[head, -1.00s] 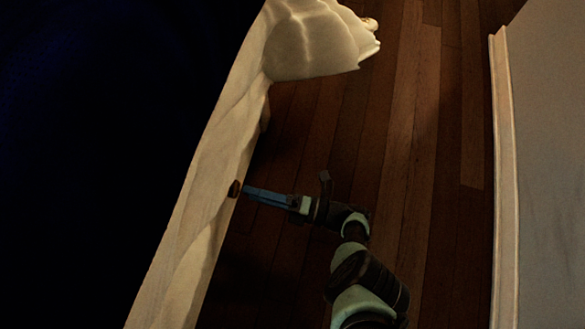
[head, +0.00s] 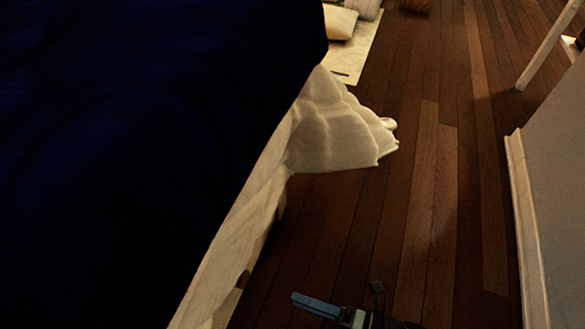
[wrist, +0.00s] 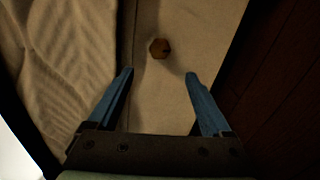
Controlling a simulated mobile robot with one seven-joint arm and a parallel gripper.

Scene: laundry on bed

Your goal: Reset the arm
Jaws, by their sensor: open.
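My gripper (wrist: 160,78) is open in the wrist view, with two blue fingers apart and nothing between them. In the head view my gripper (head: 296,298) is at the bottom edge, over the wood floor and right of the bed's side. A small brown knob-like thing (wrist: 159,48) shows on the pale cloth beyond the fingertips in the wrist view, apart from them. Most of my arm is cut off below the head view.
The bed with a dark blue cover (head: 150,130) fills the left. Its pale skirt (head: 335,130) bulges out at the far corner. The wood floor (head: 420,200) is clear between the bed and a grey wall (head: 560,190). A pillow (head: 340,22) lies at the back.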

